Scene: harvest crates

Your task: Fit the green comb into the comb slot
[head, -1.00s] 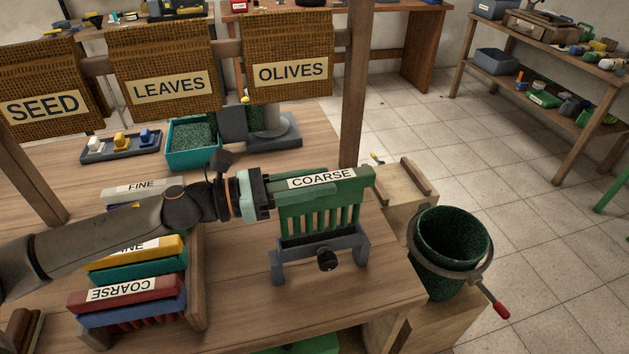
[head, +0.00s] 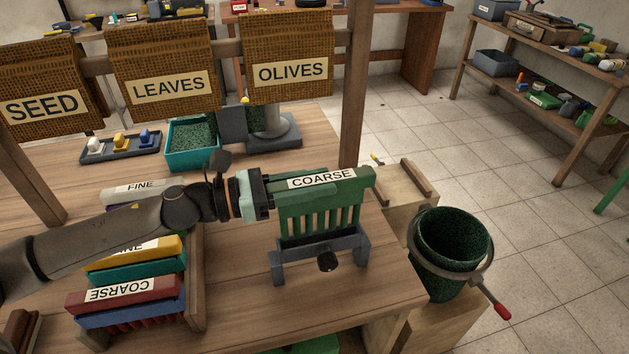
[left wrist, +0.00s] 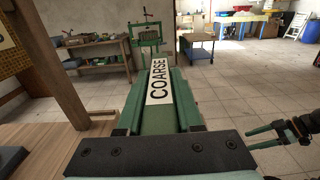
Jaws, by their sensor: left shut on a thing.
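The green comb (head: 322,200) has a white label reading COARSE and teeth pointing down. My left gripper (head: 270,188) is shut on its left end and holds it upright and level. The comb's teeth stand directly over the grey holder with the comb slot (head: 320,246), and their lower ends reach its top bar. I cannot tell how deep they sit in the slot. In the left wrist view, the comb's labelled top (left wrist: 160,85) runs straight away from the gripper. My right gripper does not show in the head view.
A rack with red, blue, yellow and teal combs (head: 125,288) stands left of the holder. A dark green bucket (head: 450,250) with a red-ended handle is off the table's right edge. Behind are a teal bin (head: 193,160) and a grey tray (head: 120,148). Bare wood lies around the holder.

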